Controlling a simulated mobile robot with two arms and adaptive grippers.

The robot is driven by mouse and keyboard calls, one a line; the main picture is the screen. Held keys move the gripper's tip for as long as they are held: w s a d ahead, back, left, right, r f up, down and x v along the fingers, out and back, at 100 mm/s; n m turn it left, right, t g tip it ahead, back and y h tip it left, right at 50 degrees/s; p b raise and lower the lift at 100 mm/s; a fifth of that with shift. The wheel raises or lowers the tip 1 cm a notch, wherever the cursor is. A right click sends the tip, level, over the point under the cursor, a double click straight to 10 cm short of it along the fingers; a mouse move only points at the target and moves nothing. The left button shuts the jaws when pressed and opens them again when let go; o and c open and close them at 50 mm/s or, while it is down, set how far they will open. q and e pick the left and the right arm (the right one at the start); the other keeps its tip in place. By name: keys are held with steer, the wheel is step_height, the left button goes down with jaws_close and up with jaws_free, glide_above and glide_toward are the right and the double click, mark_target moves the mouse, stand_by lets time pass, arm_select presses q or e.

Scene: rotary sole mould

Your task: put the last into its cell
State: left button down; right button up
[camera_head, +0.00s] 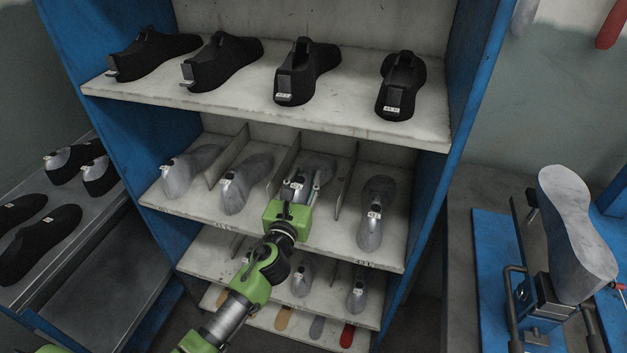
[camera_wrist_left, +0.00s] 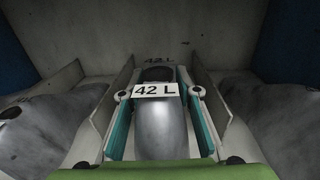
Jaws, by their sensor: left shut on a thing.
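The grey last (camera_head: 317,168) is in the third cell from the left on the divided middle shelf. It carries a white tag reading 42 L, clear in the left wrist view (camera_wrist_left: 157,90). My left gripper (camera_head: 300,188) is shut on this last, with one teal finger along each side. Whether the last's underside touches the shelf cannot be seen. My right gripper is not in view.
Grey lasts stand in the neighbouring cells, left (camera_head: 246,183) and right (camera_head: 377,212). The upper shelf (camera_head: 350,118) above holds black lasts. Lower shelves hold more lasts and coloured soles. A blue side panel (camera_head: 440,190) bounds the rack, with a mould machine (camera_head: 545,300) at right.

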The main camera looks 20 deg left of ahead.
arm_select(q)
steer(key=shift+w+a+f, duration=0.1)
steer(key=shift+w+a, duration=0.1)
steer(key=shift+w, duration=0.1)
steer(key=shift+w+a+f+b, duration=0.1)
steer(key=shift+f+b, duration=0.5)
steer(key=shift+f, duration=0.4)
steer(key=shift+w+a+f+b, duration=0.1)
steer(key=shift+f+b, duration=0.5)
steer(key=shift+f, duration=0.35)
steer(key=shift+r, duration=0.1)
steer(key=shift+s, duration=0.1)
steer(key=c, duration=1.6)
jaws_free()
steer(key=shift+f, duration=0.3)
steer(key=shift+o, duration=0.5)
steer(key=shift+s, duration=0.1)
